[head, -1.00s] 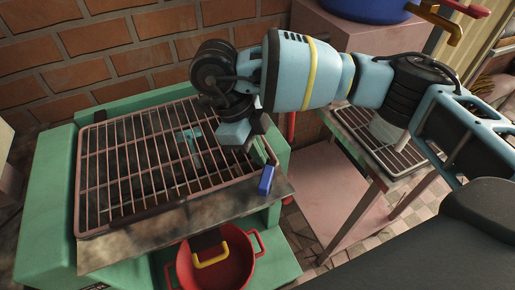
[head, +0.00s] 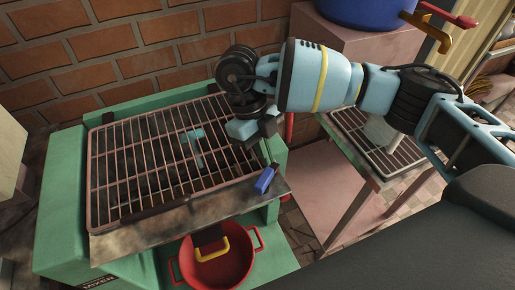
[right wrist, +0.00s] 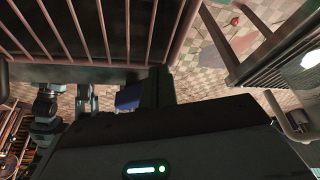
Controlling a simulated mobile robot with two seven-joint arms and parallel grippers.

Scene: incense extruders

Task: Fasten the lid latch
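The latch appears as a small blue piece (head: 264,181) at the front right corner of the green machine's grille lid (head: 165,160). It is slanted beside a small upright part. In the right wrist view, a blue piece (right wrist: 128,97) shows left of the dark finger. My right gripper (head: 256,128) hangs above the grille's right edge, just behind the latch and apart from it in the head view. Nothing is visibly held, but its finger gap is unclear. The lid lies flat on the machine. My left gripper is not seen in the head view.
A brick wall (head: 130,45) stands behind. At right are a pink table (head: 345,205) with a second grille and a blue pot (head: 365,10).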

